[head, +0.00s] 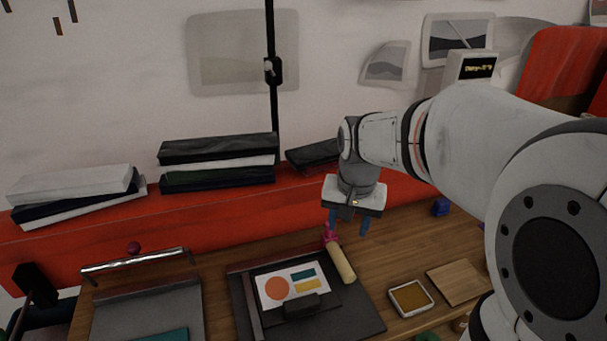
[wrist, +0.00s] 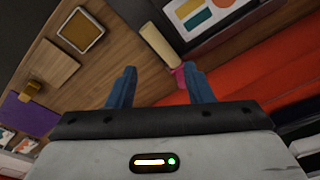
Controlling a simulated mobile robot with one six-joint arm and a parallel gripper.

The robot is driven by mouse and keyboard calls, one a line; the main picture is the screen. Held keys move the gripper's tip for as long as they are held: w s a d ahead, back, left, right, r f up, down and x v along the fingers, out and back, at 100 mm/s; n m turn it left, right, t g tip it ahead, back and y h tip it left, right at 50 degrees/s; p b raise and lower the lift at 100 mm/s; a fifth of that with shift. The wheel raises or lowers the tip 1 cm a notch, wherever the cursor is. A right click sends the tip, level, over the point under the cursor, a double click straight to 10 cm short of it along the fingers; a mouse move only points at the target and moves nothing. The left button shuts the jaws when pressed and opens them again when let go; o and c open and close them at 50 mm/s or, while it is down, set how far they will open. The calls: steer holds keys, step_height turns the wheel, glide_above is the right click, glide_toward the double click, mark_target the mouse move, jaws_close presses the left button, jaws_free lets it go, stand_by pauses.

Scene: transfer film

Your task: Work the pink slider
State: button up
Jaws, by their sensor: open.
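A small pink piece (head: 329,232) stands at the back right of the black board, against the end of a beige cylinder (head: 342,262). I cannot tell whether it is a slider or that cylinder's handle. In the wrist view the pink piece (wrist: 179,77) shows beside my right-hand finger, partly hidden by it. A dark pink knob (head: 134,248) stands behind a metal bar at the left. My gripper (head: 349,224) is open and empty, its blue fingers pointing down just above and behind the pink piece; the fingers also show in the wrist view (wrist: 160,72).
The black board (head: 365,317) holds a printed card (head: 290,285) and a dark block. A metal bar (head: 135,260) crosses the back of the left tray. A brown-filled dish (head: 410,297) and a wooden board (head: 456,282) lie at right. A red ledge (head: 190,215) with stacked slabs runs behind.

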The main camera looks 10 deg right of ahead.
mark_target(339, 251)
steer(key=w+f+m, duration=0.1)
steer(key=w+f, duration=0.1)
steer(key=w, duration=0.2)
steer(key=w+f+m+g, duration=0.1)
steer(key=w+f+m, duration=0.1)
steer(key=w, duration=0.3)
steer(key=w+f+m, duration=0.1)
steer(key=w+f, duration=0.1)
steer(key=w, duration=0.2)
steer(key=shift+w+f+g, duration=0.2)
steer(key=shift+g, duration=0.1)
steer(key=shift+w+f+m, duration=0.25)
steer(key=shift+m, duration=0.05)
steer(key=shift+f+p, duration=0.5)
steer(key=shift+f, duration=3.4)
steer(key=shift+c, duration=0.6)
